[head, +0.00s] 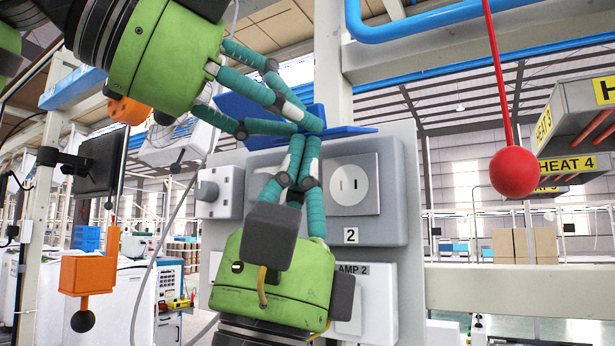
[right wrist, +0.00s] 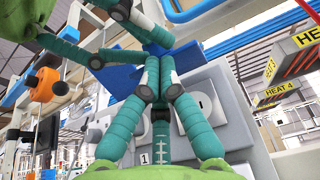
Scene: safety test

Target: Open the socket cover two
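A grey socket panel (head: 393,205) hangs on the post in the head view. Its right socket (head: 352,187), above the label "2", shows its bare white face with two slots. A blue cover (head: 340,132) stands raised above it, and more blue shows to the left behind my fingers. My left gripper (head: 310,122) reaches in from the upper left, its fingertips together at the cover. My right gripper (head: 301,140) points up from below, fingertips together just under it, also seen in the right wrist view (right wrist: 157,75). Whether either grips a cover edge is hidden.
A grey knob box (head: 219,192) is left of the sockets, and an "AMP 2" box (head: 365,300) below. A red ball (head: 513,172) hangs at the right beside the "HEAT 4" unit (head: 580,165). An orange block (head: 88,274) hangs at the left.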

